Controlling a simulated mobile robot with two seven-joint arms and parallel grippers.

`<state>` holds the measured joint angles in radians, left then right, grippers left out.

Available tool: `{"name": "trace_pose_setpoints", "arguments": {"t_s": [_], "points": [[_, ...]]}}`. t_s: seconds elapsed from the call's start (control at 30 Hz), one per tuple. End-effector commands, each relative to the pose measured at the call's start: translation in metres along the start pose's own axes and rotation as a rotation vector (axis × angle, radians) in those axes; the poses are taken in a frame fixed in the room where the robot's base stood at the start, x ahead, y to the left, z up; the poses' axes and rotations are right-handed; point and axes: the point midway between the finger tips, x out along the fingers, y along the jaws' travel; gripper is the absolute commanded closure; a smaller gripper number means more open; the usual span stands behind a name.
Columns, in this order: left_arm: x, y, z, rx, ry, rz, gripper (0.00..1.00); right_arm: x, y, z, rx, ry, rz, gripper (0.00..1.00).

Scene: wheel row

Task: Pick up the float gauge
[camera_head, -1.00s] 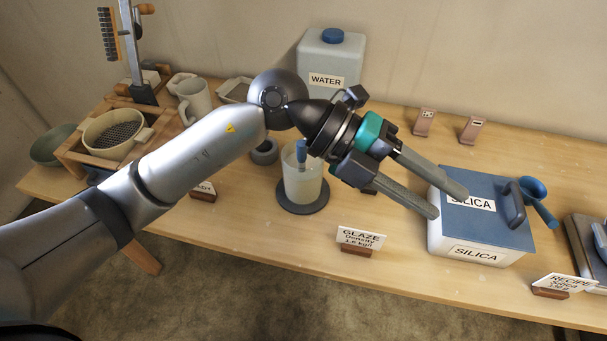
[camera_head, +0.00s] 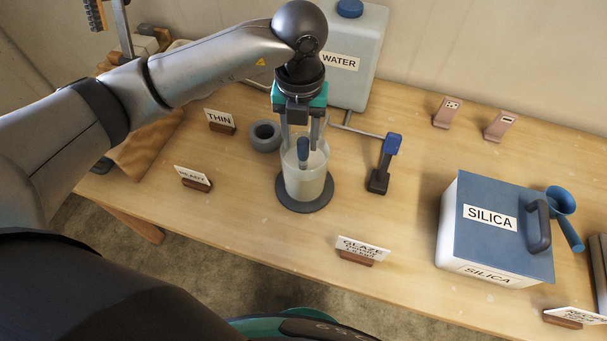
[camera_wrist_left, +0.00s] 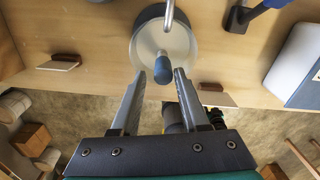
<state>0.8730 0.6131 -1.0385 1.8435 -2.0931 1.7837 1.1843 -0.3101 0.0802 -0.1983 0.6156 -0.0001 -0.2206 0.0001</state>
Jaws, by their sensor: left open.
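The float gauge (camera_head: 303,152), with a dark blue rounded body, stands in a clear jar (camera_head: 305,184) of pale liquid on a dark round base. My left gripper (camera_head: 302,136) is open above the jar and points down, with one finger on each side of the gauge's top in the head view. In the left wrist view the blue end of the gauge (camera_wrist_left: 163,68) shows between and just beyond the left fingertips (camera_wrist_left: 160,79). I see no clear contact. My right gripper is not in view.
A WATER container (camera_head: 354,75) stands behind the jar. A blue-topped lever (camera_head: 384,165) is at its right and a grey ring (camera_head: 265,136) at its left. A GLAZE sign (camera_head: 361,250) is in front. The SILICA box (camera_head: 490,235) is farther right.

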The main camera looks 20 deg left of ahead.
Motion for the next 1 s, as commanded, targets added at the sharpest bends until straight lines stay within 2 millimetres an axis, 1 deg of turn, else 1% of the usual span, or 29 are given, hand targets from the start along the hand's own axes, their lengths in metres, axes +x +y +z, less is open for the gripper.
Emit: {"name": "trace_pose_setpoints", "arguments": {"t_s": [0.03,0.1,0.37,0.5,0.63,0.77,0.97,1.0], "points": [[0.01,0.0,-0.001,-0.001,0.003,0.002,0.55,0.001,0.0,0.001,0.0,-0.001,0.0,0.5],[0.021,0.0,-0.001,0.0,0.003,0.001,0.55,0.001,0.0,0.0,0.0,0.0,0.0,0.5],[0.039,-0.001,0.0,0.001,0.001,-0.001,0.55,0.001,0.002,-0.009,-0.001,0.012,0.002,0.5],[0.06,-0.004,0.001,0.001,0.003,0.0,0.55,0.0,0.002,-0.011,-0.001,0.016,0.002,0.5],[0.077,-0.004,0.002,0.001,0.002,-0.001,0.55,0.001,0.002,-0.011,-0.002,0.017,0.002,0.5],[0.084,-0.004,0.003,0.002,0.0,-0.002,0.55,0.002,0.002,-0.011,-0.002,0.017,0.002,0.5],[0.084,-0.004,0.003,0.002,0.0,-0.002,0.55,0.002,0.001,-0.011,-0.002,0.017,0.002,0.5],[0.084,-0.004,0.003,0.002,0.0,-0.002,0.6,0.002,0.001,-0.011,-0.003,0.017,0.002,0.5]]}}
